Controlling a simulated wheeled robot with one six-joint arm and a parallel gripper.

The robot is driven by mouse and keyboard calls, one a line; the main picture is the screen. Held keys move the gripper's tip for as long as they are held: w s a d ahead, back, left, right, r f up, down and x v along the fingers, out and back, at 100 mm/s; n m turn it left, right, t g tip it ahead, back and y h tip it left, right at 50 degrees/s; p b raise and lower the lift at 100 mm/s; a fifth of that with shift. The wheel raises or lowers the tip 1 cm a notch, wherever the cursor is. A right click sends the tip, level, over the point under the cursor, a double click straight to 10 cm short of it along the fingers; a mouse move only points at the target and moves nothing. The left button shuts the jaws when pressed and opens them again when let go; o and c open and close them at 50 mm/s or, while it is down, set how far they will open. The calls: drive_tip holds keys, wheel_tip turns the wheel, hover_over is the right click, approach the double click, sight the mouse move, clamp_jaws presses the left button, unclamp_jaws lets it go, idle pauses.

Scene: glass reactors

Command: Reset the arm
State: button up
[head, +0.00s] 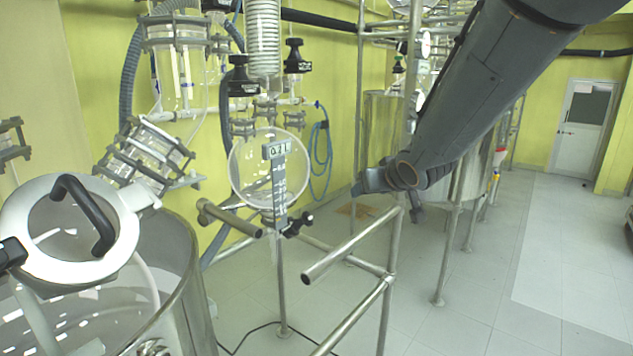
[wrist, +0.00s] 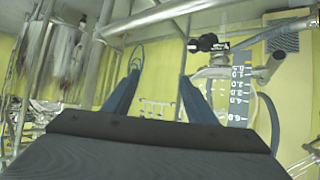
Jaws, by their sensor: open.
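My gripper (wrist: 158,84) is open, with its two blue-grey fingers apart and nothing between them in the wrist view. In the head view my arm reaches down from the upper right, and my gripper (head: 374,184) is at its lower end, seen partly from the side. It is in the air, to the right of a round glass vessel (head: 246,172) with a grey scale strip. In the wrist view the scale strip (wrist: 237,92) stands just right of the right finger, with a black valve handle (wrist: 207,43) above it.
Metal frame rails (head: 350,251) stick out below my gripper. A large steel reactor with a white round lid (head: 119,230) stands at the lower left. A metal vessel (head: 382,132) stands behind my arm. Open tiled floor (head: 560,260) lies at the right, before a white door (head: 581,128).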

drive_tip(key=s+d+f+m+g+h+b, duration=0.1)
drive_tip(key=s+d+f+g, duration=0.15)
drive_tip(key=s+f, duration=0.35)
drive_tip(key=s+d+f+m+g+h+b, duration=0.1)
drive_tip(key=s+d+f+g+h, duration=0.15)
drive_tip(key=s+f, duration=0.4)
drive_tip(key=s+f+g+b, duration=0.1)
drive_tip(key=s+f, duration=0.3)
drive_tip(key=s, duration=0.4)
drive_tip(key=s+f+g+y+b, duration=0.1)
drive_tip(key=s+f+g, duration=0.3)
drive_tip(key=s, duration=0.4)
drive_tip(key=shift+d+f+m, duration=0.3)
drive_tip(key=shift+d+f, duration=0.05)
drive_tip(key=shift+d, duration=0.05)
